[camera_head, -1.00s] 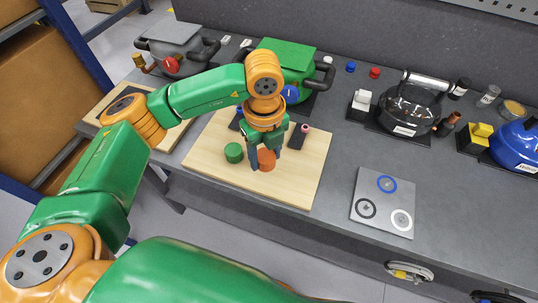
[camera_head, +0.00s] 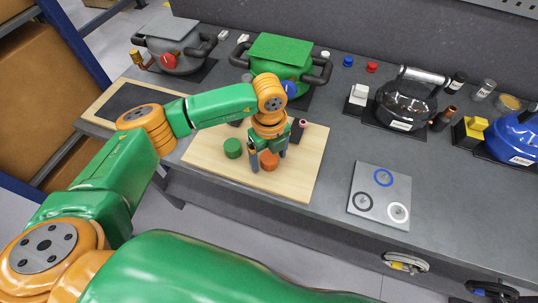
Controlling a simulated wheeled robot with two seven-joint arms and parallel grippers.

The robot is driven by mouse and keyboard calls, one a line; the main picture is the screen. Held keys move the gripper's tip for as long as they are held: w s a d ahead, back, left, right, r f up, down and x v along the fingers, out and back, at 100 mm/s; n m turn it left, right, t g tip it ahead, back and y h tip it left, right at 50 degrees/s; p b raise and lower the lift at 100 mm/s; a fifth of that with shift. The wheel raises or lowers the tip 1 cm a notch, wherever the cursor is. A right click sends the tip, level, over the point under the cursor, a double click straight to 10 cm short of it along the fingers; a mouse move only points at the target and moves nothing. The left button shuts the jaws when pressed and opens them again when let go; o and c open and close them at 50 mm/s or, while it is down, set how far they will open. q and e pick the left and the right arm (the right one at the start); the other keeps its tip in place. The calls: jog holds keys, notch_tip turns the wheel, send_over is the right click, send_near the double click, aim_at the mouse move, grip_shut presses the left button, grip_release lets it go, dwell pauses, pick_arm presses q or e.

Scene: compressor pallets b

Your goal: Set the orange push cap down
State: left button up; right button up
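The orange push cap (camera_head: 269,161) is on the light wooden board (camera_head: 305,170), near its front middle. My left gripper (camera_head: 268,159) points down over it, with one finger on each side of the cap. The fingers look spread, with a narrow gap beside the cap. A green cap (camera_head: 232,148) sits on the board just left of the gripper. My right gripper is not in view.
A green compressor (camera_head: 283,55) stands behind the board, and a dark block with a pink top (camera_head: 298,129) lies right of the gripper. A grey plate with rings (camera_head: 382,205) lies to the right. The board's front right is clear.

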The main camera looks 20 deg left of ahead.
aim_at(269, 157)
pick_arm(q)
jog(key=shift+r, duration=0.15)
notch_tip(269, 157, up, 12)
jog(key=b, duration=0.1)
jog(key=shift+b, duration=0.3)
